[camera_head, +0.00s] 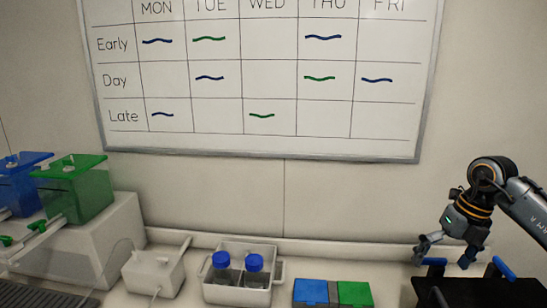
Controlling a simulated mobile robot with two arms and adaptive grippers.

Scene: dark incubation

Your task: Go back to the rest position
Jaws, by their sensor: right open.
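My right arm comes in from the right edge, and its right gripper (447,254) hangs downward with its fingers spread. It is open and I see nothing between the fingers. It is above or just behind a black rack or box (490,295) with blue-topped parts at the lower right; I cannot tell whether they touch. My left gripper does not show.
A white caddy (237,294) holds two blue-capped bottles. Blue and green blocks (333,293) lie to its right. A small white device (154,270) stands left. Blue and green containers (73,188) sit on a white unit at far left. A whiteboard (262,152) hangs behind.

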